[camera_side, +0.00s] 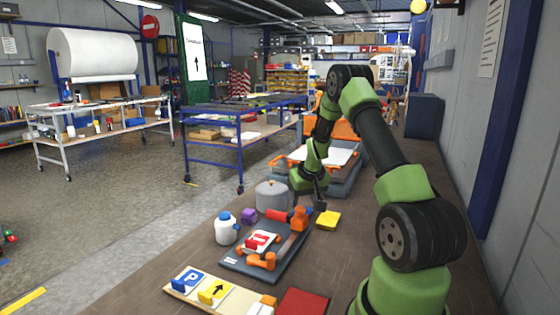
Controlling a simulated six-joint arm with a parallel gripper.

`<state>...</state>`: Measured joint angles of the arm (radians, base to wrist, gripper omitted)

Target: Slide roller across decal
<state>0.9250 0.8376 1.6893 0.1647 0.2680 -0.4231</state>
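A white sign plate with a red decal (262,239) lies on a dark grey tray (283,262). An orange tool with rounded ends (262,261) lies at the tray's near edge, and an orange upright piece (299,218) stands at its far end. A red cylinder (276,216) lies just behind the tray. I cannot tell which of these is the roller. My gripper (320,205) points down beyond the tray's far right end, close to a yellow block (328,220). Its fingers are small and dark, so their opening and any hold do not show.
A white bottle with a blue cap (226,229), a purple block (249,216) and a grey lidded pot (272,196) stand left of and behind the tray. In front are a board with sign tiles (240,301) and a red plate (302,302). A wall bounds the right.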

